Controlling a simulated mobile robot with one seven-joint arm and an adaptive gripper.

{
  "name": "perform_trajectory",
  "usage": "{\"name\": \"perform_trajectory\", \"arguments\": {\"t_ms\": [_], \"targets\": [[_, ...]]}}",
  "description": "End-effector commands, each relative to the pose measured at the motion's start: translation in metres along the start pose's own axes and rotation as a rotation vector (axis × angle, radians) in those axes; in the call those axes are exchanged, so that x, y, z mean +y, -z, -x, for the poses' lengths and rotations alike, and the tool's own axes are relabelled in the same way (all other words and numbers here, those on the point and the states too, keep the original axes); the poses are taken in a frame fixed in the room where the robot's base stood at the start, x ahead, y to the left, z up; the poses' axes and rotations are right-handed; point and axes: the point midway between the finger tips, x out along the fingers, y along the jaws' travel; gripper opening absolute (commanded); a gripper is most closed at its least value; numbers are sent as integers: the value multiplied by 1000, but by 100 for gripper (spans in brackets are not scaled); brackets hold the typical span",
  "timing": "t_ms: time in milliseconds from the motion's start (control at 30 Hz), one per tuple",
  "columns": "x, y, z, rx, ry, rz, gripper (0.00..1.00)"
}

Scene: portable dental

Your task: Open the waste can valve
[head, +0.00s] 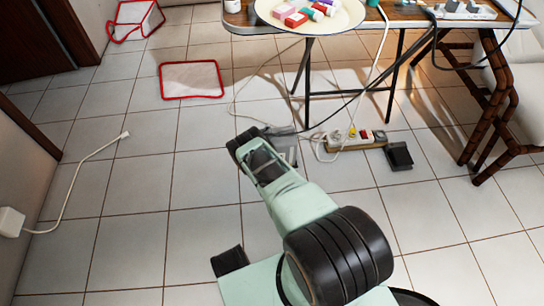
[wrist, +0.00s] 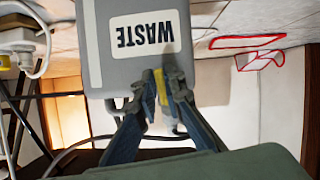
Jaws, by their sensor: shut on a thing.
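The waste can (wrist: 125,68) is a grey box with a white label reading WASTE, upside down in the wrist view. My gripper (wrist: 165,94) is shut on this yellow piece, with a dark finger on either side. In the head view my gripper (head: 250,142) reaches down near the floor and hides most of the can; a grey part of the can (head: 291,154) shows beside it. The rest of the valve is hidden by the fingers.
A table (head: 388,16) with a tray of coloured boxes stands beyond the can. A power strip (head: 350,142), a black pedal (head: 398,156) and loose cables lie to the right. A red-edged mat (head: 191,80) lies farther back. The left floor is mostly clear.

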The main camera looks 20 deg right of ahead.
Motion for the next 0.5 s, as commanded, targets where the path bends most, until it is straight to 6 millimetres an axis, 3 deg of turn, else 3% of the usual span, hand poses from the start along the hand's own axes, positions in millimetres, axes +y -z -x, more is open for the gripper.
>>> {"name": "perform_trajectory", "arguments": {"t_ms": [200, 500], "targets": [[0, 0, -1, 1, 0, -1, 27], [0, 2, 0, 1, 0, 0, 27]]}}
